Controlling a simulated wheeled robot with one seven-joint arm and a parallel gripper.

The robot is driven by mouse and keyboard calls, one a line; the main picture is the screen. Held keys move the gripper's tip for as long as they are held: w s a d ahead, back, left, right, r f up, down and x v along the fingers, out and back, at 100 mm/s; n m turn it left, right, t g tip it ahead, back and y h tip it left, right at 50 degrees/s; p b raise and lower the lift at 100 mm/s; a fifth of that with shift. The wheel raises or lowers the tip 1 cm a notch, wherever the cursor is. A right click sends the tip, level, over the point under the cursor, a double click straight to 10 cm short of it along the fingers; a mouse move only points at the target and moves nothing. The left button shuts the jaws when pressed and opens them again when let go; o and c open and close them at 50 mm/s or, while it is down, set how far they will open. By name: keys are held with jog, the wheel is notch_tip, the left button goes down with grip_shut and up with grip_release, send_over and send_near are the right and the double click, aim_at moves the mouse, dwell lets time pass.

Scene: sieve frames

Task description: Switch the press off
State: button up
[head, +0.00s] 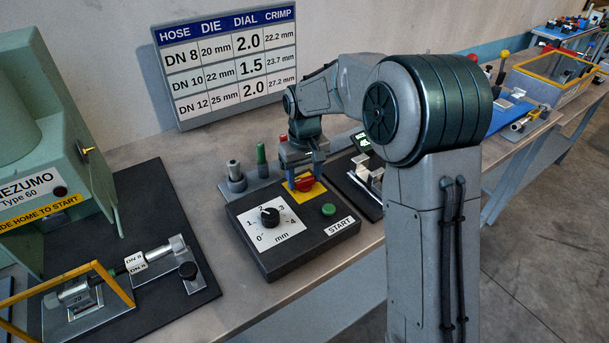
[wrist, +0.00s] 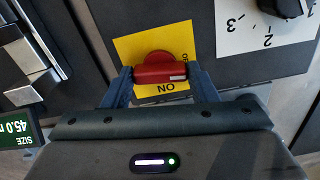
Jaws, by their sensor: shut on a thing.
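The red switch knob (head: 304,184) sits on a yellow plate (head: 312,193) at the back of the dark control box (head: 262,258). In the wrist view the red knob (wrist: 160,68) lies between the two fingers of my gripper (wrist: 160,82), which is shut on it. The yellow plate (wrist: 132,48) carries the word ON beside the knob's near edge; another label at its right is partly hidden. A small pale mark shows near the knob's right end. In the head view my gripper (head: 303,172) reaches down onto the knob. The green press (head: 40,130) stands at the left.
The box also carries a black dial (head: 270,216) and a green START button (head: 328,210). A holder with upright pins (head: 236,180) stands behind it. A display device (head: 360,143) is close on the right. A hose (head: 135,262) lies in a fixture at left. A chart (head: 227,65) stands behind.

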aim_at(304, 178)
jog(key=shift+r+n, duration=0.1)
jog(key=shift+n, duration=0.8)
jog(key=o, duration=1)
notch_tip(304, 178, up, 14)
jog(key=shift+f, duration=0.15)
